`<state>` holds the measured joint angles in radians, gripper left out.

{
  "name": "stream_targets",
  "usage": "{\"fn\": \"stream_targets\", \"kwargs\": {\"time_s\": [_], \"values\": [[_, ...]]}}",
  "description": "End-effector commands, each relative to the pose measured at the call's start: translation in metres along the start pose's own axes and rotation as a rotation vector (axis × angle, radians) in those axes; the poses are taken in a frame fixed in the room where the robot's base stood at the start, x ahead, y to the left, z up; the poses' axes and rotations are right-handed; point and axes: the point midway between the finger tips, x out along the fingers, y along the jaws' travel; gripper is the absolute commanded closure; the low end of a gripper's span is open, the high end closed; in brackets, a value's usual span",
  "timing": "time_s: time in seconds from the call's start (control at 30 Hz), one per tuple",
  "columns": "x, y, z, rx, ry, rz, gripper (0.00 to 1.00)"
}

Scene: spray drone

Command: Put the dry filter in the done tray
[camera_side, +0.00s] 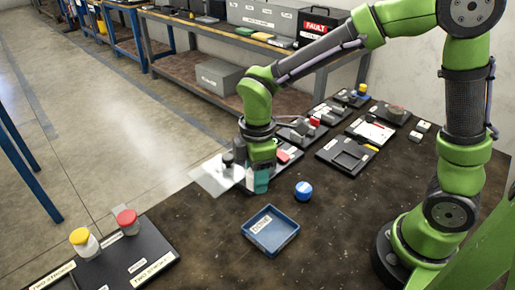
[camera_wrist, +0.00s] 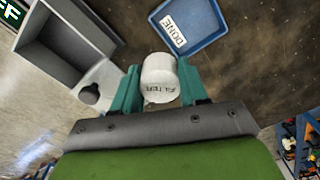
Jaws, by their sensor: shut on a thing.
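My gripper (camera_wrist: 160,88) is shut on the white, round filter (camera_wrist: 158,72) in the wrist view, with one teal finger on each side of it. The filter carries a printed label that reads FILTER. In the side view my gripper (camera_side: 257,184) points down above the dark table, and the filter is hard to make out there. The done tray (camera_side: 270,231) is a shallow blue tray, empty except for a DONE label on its floor. It stands closer to the side camera than my gripper. It also shows at the top of the wrist view (camera_wrist: 187,45), beyond the filter.
A clear sheet and grey fixture (camera_side: 222,172) stand left of my gripper. A black holder with yellow-capped (camera_side: 84,243) and red-capped (camera_side: 128,221) bottles is at the front left.

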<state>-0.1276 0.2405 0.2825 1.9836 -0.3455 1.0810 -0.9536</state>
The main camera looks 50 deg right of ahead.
Motion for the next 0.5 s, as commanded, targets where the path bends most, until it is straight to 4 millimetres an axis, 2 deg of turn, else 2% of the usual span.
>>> {"fn": "stream_targets", "kwargs": {"time_s": [0.03, 0.1, 0.2, 0.3, 0.43, 0.5], "values": [[0.004, -0.017, 0.004, -0.127, -0.006, 0.002, 0.91], [0.011, -0.034, 0.008, -0.295, -0.014, 0.004, 0.91], [0.02, -0.05, 0.014, -0.484, -0.023, 0.003, 0.91], [0.026, -0.056, 0.018, -0.607, -0.027, 0.0, 0.91], [0.03, -0.055, 0.018, -0.684, -0.024, 0.006, 0.91], [0.04, -0.054, 0.018, -0.7, -0.025, 0.004, 0.91]]}}
